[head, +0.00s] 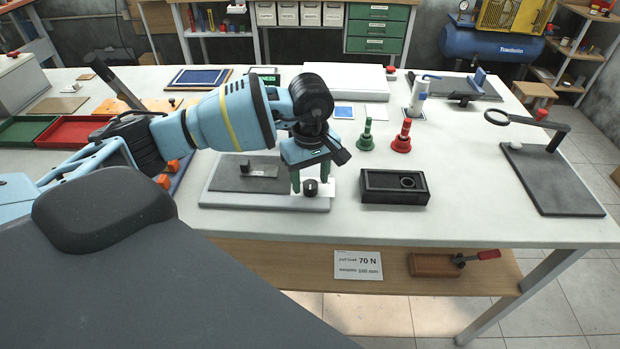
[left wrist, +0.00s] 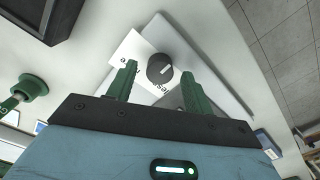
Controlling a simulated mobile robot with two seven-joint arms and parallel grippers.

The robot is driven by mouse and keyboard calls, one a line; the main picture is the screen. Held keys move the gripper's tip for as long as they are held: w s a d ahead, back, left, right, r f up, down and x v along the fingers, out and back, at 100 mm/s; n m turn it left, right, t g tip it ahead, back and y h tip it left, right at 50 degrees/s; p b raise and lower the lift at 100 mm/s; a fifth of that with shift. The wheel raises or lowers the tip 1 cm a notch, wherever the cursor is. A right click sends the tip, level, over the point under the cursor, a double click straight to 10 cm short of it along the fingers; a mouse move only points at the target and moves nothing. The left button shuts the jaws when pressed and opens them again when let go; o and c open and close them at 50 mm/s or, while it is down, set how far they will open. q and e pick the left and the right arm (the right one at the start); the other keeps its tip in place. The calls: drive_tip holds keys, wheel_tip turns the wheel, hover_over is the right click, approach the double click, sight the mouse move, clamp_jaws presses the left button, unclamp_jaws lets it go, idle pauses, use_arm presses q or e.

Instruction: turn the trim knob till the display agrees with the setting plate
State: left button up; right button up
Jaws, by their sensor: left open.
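The trim knob (head: 310,187) is small, dark and round, on a white label plate at the right end of a grey base (head: 265,203). My left gripper (head: 310,178) points down over it, open, with one green finger to each side. In the left wrist view the knob (left wrist: 160,68) lies between the open fingers (left wrist: 157,72) and shows a pale pointer line; I cannot tell whether they touch it. I cannot tell which screen is the display. My right gripper is out of view.
A black box (head: 395,187) stands right of the base. Green (head: 366,136) and red (head: 402,137) handled pieces stand behind it. A small blue screen (head: 344,111) lies behind my gripper. A magnifier stand (head: 552,180) is at far right; the bench before it is clear.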

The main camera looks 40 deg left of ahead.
use_arm(q)
drive_tip(key=shift+f, duration=0.45)
drive_tip(key=shift+c, duration=0.4)
drive_tip(key=c, duration=0.9)
drive_tip(key=shift+f+m+b, duration=0.1)
drive_tip(key=shift+m+b, duration=0.4)
drive_tip(key=shift+m, duration=0.4)
drive_tip(key=shift+m+b, duration=0.65)
drive_tip(key=shift+m, duration=0.55)
drive_tip(key=m+b, duration=0.2)
drive_tip(key=m, duration=0.2)
drive_tip(key=shift+m+b, duration=0.85)
drive_tip(key=shift+m, duration=0.85)
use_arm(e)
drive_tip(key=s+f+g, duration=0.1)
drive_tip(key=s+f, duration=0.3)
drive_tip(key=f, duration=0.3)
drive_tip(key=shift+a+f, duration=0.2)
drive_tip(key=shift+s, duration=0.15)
use_arm(q)
drive_tip(key=shift+r, duration=0.2)
